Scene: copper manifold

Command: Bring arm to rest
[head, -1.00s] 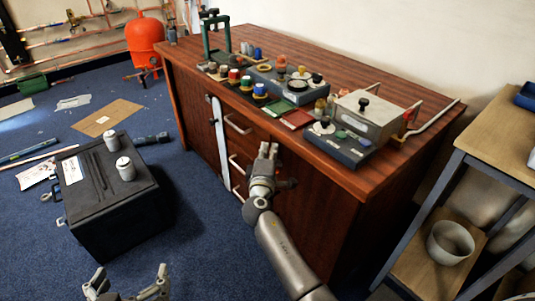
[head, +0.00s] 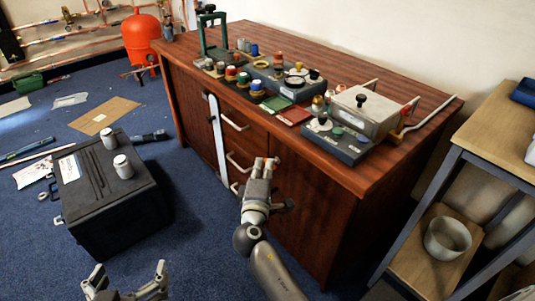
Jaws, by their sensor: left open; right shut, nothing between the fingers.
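My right gripper (head: 266,163) is shut and empty, pointing up and away in front of the drawers of the wooden cabinet (head: 335,172). Its arm comes in from the bottom of the head view. My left gripper (head: 125,277) is at the bottom edge of the head view, its two fingers spread apart with nothing between them, in front of the black box (head: 105,220). Most of my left arm is out of view.
The cabinet top holds several jars, coloured pads and a grey-white box (head: 366,110). White cans (head: 122,166) stand on the black box. A shelf unit (head: 497,130) with a white bowl (head: 447,238) stands at right. Blue carpet (head: 190,245) lies clear between box and cabinet.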

